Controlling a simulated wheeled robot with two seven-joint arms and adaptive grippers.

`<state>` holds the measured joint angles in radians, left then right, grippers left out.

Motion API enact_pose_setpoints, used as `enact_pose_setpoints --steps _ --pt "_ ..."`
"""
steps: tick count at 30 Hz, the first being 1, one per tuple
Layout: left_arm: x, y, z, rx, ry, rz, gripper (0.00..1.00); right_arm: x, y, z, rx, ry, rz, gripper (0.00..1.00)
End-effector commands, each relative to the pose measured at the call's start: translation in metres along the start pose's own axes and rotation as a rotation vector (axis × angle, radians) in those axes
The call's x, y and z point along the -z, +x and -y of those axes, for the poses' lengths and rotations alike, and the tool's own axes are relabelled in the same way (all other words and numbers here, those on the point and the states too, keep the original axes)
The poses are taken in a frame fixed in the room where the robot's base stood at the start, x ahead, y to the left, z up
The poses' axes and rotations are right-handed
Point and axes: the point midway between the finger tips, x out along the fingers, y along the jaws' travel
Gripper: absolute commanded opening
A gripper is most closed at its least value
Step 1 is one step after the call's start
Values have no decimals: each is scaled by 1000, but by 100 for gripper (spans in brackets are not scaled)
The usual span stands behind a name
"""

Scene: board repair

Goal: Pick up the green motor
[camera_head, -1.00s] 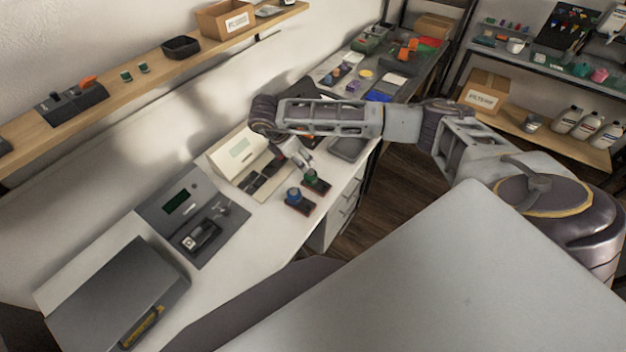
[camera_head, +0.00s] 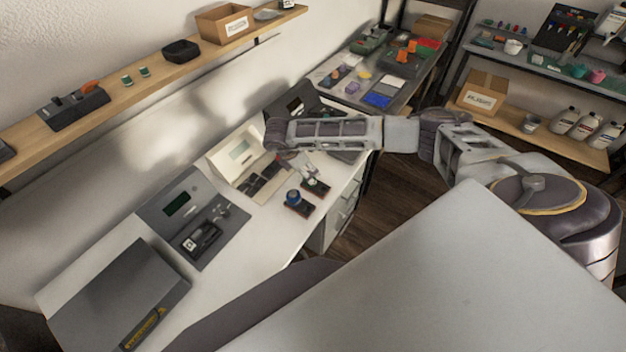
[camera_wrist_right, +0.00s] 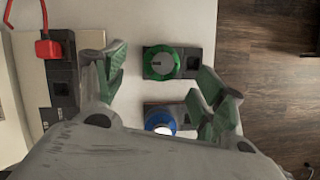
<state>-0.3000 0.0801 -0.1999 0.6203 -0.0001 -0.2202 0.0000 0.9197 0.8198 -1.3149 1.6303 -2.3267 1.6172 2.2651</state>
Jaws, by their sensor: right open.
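The green motor (camera_wrist_right: 161,63) sits in a dark holder on the white bench, between and just beyond my right gripper's spread fingers in the right wrist view. In the head view the green motor is mostly hidden by my right gripper (camera_head: 302,167), which hangs over it. My right gripper (camera_wrist_right: 161,95) is open and empty. A blue motor (camera_wrist_right: 160,121) stands in a second dark holder beside the green one, nearer the wrist; it also shows in the head view (camera_head: 293,196). My left gripper is not in view.
A cream case (camera_head: 236,160) with a screen stands left of my right gripper. A dark grey instrument case (camera_head: 190,205) and a closed grey box (camera_head: 118,300) lie nearer. A red-clipped part (camera_wrist_right: 50,48) lies left of the gripper. Bare bench lies in front of the motors.

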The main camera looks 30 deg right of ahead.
Motion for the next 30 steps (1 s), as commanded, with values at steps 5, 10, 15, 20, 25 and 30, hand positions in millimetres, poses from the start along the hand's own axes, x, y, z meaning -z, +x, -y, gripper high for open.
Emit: enact_pose_setpoints --steps 5,10,15,20,25,30 --pt "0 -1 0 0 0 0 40 0 9 0 -1 0 -1 70" --pt "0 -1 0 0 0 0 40 0 10 0 -1 -1 -1 70" --pt "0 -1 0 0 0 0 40 0 11 0 0 -1 -1 70" --pt "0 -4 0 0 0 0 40 0 17 1 2 -1 0 70" --pt "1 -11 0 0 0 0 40 1 33 3 2 -1 -1 70" --pt "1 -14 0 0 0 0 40 1 52 3 1 0 0 70"
